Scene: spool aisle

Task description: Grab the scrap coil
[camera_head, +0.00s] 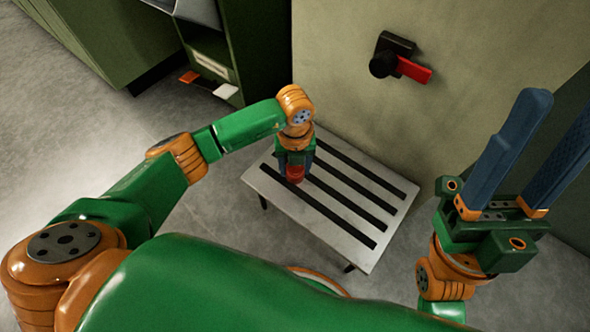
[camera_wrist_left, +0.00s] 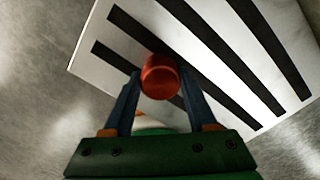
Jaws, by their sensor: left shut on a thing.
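The scrap coil seems to be the small red-orange cylinder (camera_head: 295,174) at the left part of a low white table with black strips. In the left wrist view the red cylinder (camera_wrist_left: 160,76) sits between the blue fingers of my left gripper (camera_wrist_left: 158,88). My left gripper (camera_head: 296,165) points down over the table and is shut on it. I cannot tell whether the cylinder touches the table top. My right gripper (camera_head: 527,160) is raised at the right, its two blue fingers spread apart with nothing between them.
The low table (camera_head: 262,187) is otherwise bare. A pale wall behind it carries a black switch with a red handle (camera_head: 414,70). A green cabinet (camera_head: 208,45) with an open shelf holding small orange and white items stands at the upper left. Grey floor is clear left of the table.

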